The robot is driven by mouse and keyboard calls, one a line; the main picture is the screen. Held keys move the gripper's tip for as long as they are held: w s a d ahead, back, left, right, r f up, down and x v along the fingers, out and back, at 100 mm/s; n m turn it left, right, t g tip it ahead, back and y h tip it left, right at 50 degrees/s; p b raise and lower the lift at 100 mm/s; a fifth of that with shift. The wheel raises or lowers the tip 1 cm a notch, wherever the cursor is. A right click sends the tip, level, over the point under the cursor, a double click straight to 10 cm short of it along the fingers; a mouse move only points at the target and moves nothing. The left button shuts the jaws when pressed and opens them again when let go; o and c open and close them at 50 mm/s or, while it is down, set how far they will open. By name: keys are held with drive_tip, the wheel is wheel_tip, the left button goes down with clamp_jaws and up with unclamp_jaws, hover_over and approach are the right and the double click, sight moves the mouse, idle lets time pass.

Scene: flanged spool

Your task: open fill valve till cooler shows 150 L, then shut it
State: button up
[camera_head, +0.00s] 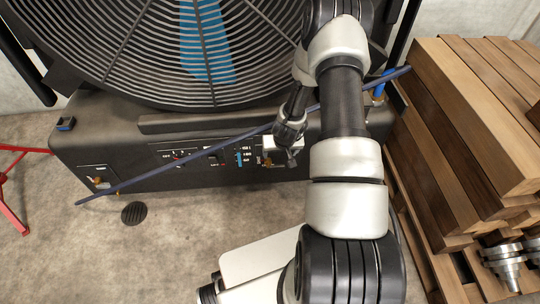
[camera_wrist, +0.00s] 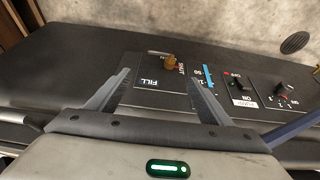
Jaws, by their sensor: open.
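The black cooler (camera_head: 90,140) has a large round fan grille and a control panel low on its front. In the wrist view, the fill valve (camera_wrist: 171,62) is a small brass-coloured part on a plate marked FILL, with SHUT printed beside it. A blue level gauge (camera_wrist: 208,76) with small marks is just right of it; the gauge also shows in the head view (camera_head: 239,159). I cannot read its level exactly. My gripper (camera_wrist: 158,76) is open, its fingers pointing at the plate on either side of the FILL label. The valve is just beyond the fingertips, apparently not gripped.
A long dark blue rod (camera_head: 150,176) crosses before the cooler's front. Two switches (camera_wrist: 240,90) (camera_wrist: 281,89) are right of the gauge in the wrist view. Stacked timber (camera_head: 450,120) stands close on the right. A red stand (camera_head: 12,190) and floor drain (camera_head: 133,212) are left.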

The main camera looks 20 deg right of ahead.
sight(277, 166)
drive_tip(key=b+x, duration=0.1)
drive_tip(key=x, duration=0.5)
drive_tip(key=b+x, duration=0.2)
drive_tip(key=x, duration=0.4)
drive_tip(key=b+x, duration=0.2)
drive_tip(key=x, duration=0.4)
drive_tip(key=shift+s+d+f, duration=0.1)
drive_tip(key=shift+s+f, duration=0.15)
